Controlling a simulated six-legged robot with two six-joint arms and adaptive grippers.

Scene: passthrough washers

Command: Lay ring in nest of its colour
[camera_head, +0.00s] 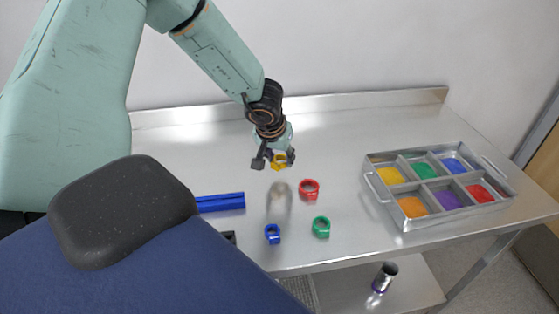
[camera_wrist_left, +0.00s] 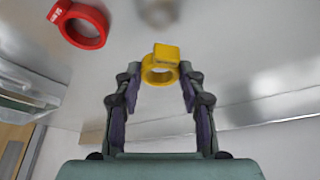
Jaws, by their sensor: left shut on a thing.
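My left gripper (camera_head: 274,164) is shut on a yellow ring (camera_head: 279,159) and holds it above the steel table. In the left wrist view the yellow ring (camera_wrist_left: 160,67) sits between the fingertips (camera_wrist_left: 158,82), its block-like top towards the camera's far side. A metal tray (camera_head: 440,219) stands at the right with coloured nests. The yellow nest (camera_head: 389,175) is at its back left, beside the green nest (camera_head: 425,170) and the blue nest (camera_head: 455,165). The front row holds orange (camera_head: 411,207), purple (camera_head: 446,200) and red (camera_head: 480,193). My right gripper is not seen.
A red ring (camera_head: 309,189), a green ring (camera_head: 321,227) and a blue ring (camera_head: 273,234) lie on the table (camera_head: 345,150). A blue bar (camera_head: 220,202) lies to the left. The tray has raised handles. The table between rings and tray is clear.

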